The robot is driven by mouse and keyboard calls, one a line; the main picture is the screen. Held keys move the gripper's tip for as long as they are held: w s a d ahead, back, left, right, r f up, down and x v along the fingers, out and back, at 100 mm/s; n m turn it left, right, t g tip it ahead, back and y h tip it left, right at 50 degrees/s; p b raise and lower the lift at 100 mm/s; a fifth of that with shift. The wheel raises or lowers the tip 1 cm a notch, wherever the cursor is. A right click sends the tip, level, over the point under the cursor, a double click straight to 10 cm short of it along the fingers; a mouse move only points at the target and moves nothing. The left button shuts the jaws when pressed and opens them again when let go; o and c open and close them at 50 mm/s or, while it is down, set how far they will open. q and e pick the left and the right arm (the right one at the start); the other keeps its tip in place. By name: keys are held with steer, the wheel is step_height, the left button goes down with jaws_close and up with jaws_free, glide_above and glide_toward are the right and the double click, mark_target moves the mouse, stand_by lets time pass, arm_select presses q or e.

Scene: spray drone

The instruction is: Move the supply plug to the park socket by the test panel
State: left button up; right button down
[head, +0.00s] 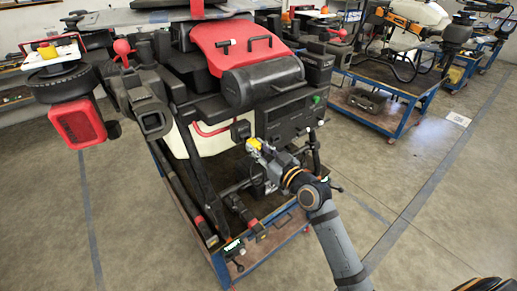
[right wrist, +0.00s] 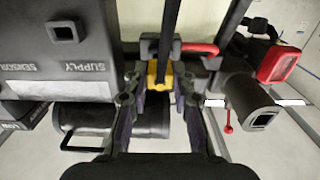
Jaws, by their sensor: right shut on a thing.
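The supply plug, a yellow and black piece (head: 254,144), is between the jaws of my right gripper (head: 262,150), in front of the drone's black body. In the right wrist view its yellow part (right wrist: 152,76) sits between the two fingers of the gripper (right wrist: 158,92), which are shut on it. A black test panel (head: 292,118) is just above and right of the gripper. In the right wrist view a grey panel (right wrist: 62,68) with upside-down SUPPLY and SENSOR lettering is at left, with a square socket (right wrist: 65,31) on it. Whether the plug touches anything is unclear. My left gripper is not in view.
The spray drone stands on a blue-framed cart (head: 262,262). Its red cover (head: 230,42), folded black arm (head: 153,118) and red lamp (head: 76,124) lie around and left of the gripper. More carts stand behind at right. The floor at right is clear.

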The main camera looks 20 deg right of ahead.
mark_target(258, 148)
steer(key=shift+b+x, duration=0.45)
steer(key=shift+x, duration=0.7)
steer(key=c, duration=1)
jaws_free()
steer(key=shift+c, duration=0.2)
steer(key=v, duration=0.7)
steer(key=shift+s+d, duration=0.1)
steer(key=shift+s, duration=0.2)
steer(key=shift+w, duration=0.1)
